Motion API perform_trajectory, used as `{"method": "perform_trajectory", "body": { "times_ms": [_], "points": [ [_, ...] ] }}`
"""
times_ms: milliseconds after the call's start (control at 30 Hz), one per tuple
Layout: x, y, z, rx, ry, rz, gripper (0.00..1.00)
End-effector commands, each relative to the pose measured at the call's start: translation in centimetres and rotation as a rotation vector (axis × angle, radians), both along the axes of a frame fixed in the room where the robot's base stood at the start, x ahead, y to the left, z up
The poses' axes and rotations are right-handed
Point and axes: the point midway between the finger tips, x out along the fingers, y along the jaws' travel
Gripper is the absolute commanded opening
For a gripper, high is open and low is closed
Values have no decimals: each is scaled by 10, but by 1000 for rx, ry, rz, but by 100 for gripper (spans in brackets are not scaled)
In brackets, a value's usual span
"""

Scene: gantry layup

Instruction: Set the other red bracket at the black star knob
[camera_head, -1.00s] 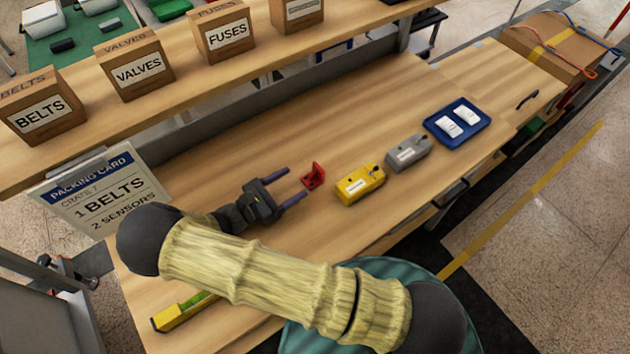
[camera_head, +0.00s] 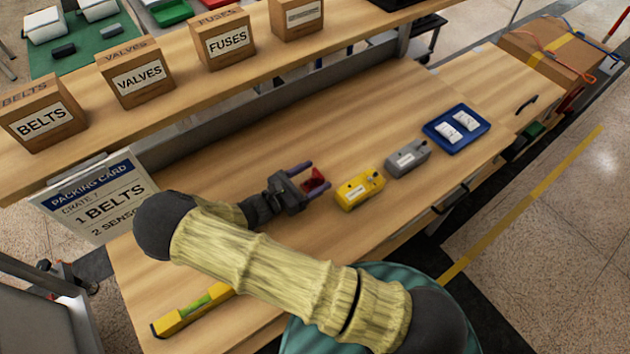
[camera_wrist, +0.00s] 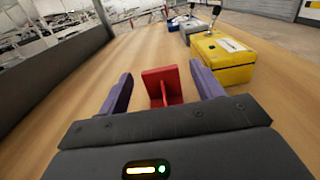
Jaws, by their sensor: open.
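The red bracket (camera_head: 314,180) stands on the wooden bench, and in the wrist view the bracket (camera_wrist: 162,84) shows an upright plate with a rib. My gripper (camera_head: 319,175) is open around it, one finger on each side. In the wrist view the fingers of my gripper (camera_wrist: 160,84) are apart from the bracket, with a gap on both sides. A yellow box (camera_head: 360,190) and a grey box (camera_head: 408,158) stand to the right. In the wrist view dark knobs on stems rise from the yellow box (camera_wrist: 222,60) and near the grey one; I cannot make out a star shape. No second red bracket shows.
A blue tray (camera_head: 484,131) with white packets lies at the bench's right. A yellow-and-green level (camera_head: 190,309) lies at the front left. Labelled cartons (camera_head: 135,73) stand on the raised shelf. A packing card (camera_head: 97,195) stands at the left. Bare bench lies behind the boxes.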

Motion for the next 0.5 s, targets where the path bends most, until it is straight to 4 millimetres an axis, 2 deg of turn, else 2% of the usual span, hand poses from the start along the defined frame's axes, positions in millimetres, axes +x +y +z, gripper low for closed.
{"method": "perform_trajectory", "body": {
  "times_ms": [433,500],
  "points": [
    [0,0,0,1,-1,-1,66],
    [0,0,0,1,-1,-1,55]
  ]
}}
